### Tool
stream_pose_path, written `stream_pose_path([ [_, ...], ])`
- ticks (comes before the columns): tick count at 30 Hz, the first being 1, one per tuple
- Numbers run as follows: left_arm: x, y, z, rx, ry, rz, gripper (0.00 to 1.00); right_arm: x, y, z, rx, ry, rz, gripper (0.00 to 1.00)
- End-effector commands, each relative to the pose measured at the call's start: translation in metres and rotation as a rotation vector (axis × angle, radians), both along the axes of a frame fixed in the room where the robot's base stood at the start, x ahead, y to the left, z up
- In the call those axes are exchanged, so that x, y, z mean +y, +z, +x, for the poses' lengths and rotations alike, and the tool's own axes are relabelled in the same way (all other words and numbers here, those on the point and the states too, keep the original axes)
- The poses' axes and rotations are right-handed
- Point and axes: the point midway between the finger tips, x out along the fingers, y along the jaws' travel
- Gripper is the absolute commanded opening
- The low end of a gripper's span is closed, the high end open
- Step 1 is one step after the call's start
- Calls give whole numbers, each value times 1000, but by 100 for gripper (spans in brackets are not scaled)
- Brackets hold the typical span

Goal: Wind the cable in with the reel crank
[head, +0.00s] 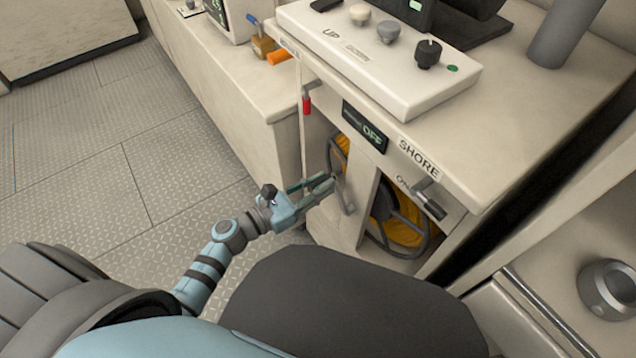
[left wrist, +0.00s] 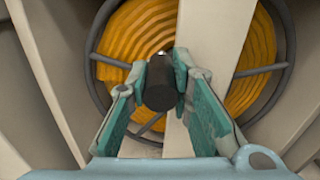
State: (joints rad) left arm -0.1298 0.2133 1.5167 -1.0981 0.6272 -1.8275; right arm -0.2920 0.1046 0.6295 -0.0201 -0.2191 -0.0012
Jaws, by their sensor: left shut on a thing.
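The cable reel, wound with orange cable (head: 405,228), sits in the cabinet opening behind a cream upright post. Its dark round rim also shows in the left wrist view (left wrist: 283,66). The reel crank (head: 347,200) is a grey arm on the front of the post. My left gripper (head: 322,187) is at the crank and shut on its handle. In the left wrist view the dark crank handle (left wrist: 160,88) lies between the two teal fingers. In the head view the fingers hide the handle. My right gripper is out of view.
Above the reel are a small display reading OFF (head: 365,127) and a SHORE label (head: 419,158). A lever with a dark grip (head: 430,203) stands out right of the crank. A red-handled item (head: 306,103) hangs to the left. The metal floor (head: 110,160) at left is clear.

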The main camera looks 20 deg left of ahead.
Motion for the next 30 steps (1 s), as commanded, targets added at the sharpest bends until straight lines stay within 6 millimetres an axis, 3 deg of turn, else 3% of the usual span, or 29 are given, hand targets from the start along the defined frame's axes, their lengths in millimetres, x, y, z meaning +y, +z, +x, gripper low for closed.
stream_pose_path([
  [30, -46, 17, -32, -350, -2, 524, 0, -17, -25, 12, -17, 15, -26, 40],
])
